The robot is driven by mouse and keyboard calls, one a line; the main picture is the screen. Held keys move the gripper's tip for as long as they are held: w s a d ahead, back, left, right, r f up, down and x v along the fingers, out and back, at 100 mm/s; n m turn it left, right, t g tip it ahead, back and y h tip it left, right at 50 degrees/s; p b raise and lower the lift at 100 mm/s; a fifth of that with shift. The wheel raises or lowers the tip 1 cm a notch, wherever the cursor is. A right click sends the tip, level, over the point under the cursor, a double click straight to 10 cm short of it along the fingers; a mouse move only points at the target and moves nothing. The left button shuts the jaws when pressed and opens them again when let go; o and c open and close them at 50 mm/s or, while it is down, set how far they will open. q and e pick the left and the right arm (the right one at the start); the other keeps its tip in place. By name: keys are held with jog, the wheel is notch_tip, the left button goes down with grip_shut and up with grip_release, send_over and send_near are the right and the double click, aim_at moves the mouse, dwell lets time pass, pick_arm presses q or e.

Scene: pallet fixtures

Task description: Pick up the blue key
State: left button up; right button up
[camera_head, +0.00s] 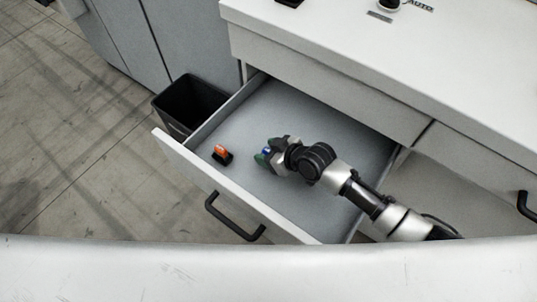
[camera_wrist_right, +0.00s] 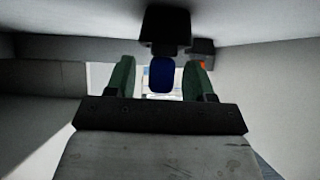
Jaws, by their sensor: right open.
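The blue key (camera_wrist_right: 161,75) has a blue head and a black part above it in the right wrist view. Its head lies between the two green fingers, with a visible gap on either side. In the head view only a small bit of blue (camera_head: 266,150) shows at the fingertips; the rest is hidden by the gripper. My right gripper (camera_head: 267,152) is open and low inside the open drawer, its fingers on both sides of the key. My left gripper is not in view.
An orange key with a black base (camera_head: 222,154) lies in the drawer (camera_head: 230,195), left of my right gripper; it also shows in the right wrist view (camera_wrist_right: 202,63). The drawer walls surround my gripper. The counter (camera_head: 400,55) overhangs behind. A black bin (camera_head: 190,103) stands outside, at left.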

jog(key=shift+c, duration=0.4)
grip_shut()
jog(key=shift+r, duration=0.1)
